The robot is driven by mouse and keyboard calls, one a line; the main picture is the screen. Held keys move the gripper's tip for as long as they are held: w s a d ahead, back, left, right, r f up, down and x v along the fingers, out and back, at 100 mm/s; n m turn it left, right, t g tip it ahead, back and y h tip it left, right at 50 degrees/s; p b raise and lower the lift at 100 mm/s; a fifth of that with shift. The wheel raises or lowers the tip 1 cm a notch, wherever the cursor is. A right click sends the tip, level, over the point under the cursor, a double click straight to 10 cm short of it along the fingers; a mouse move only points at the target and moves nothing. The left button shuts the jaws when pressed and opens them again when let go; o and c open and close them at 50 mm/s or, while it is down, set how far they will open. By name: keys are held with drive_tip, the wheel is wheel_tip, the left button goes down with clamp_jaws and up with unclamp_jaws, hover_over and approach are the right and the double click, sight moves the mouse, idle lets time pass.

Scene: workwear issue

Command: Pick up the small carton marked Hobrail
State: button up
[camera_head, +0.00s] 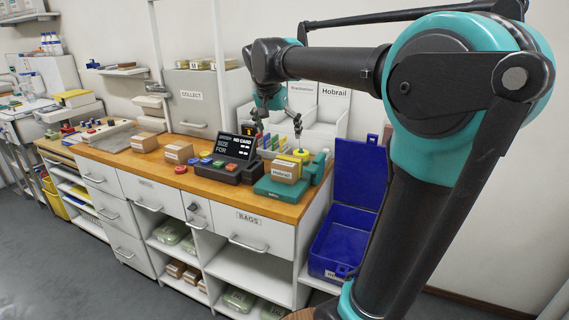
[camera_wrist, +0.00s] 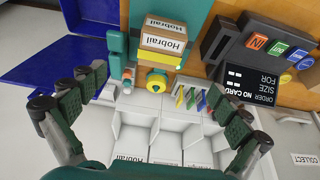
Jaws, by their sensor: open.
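The small carton marked Hobrail (camera_head: 286,169) is a brown box with a white label. It rests on a teal device (camera_head: 278,189) near the right end of the wooden counter. In the head view my gripper (camera_head: 279,126) is above the back of the counter, behind and above the carton. A yellow round part (camera_wrist: 157,81) is beside the carton.
A dark order terminal (camera_head: 235,154) with coloured buttons stands left of the carton. Other cartons (camera_head: 178,152) lie further left. White bins (camera_head: 322,115), one labelled Hobrail, stand behind. An open blue box (camera_head: 340,240) is at the right, below counter height. Small coloured cards (camera_wrist: 190,98) stand near the bins.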

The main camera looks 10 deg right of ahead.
sight(286, 161)
drive_tip(key=x, duration=1.1)
drive_tip(key=shift+w+d+f, duration=0.1)
drive_tip(key=shift+w+f, duration=0.1)
drive_tip(key=shift+w, duration=0.25)
drive_tip(key=shift+x, duration=2.95)
drive_tip(key=shift+s, duration=0.1)
drive_tip(key=c, duration=1.5)
drive_tip(key=shift+r, duration=0.15)
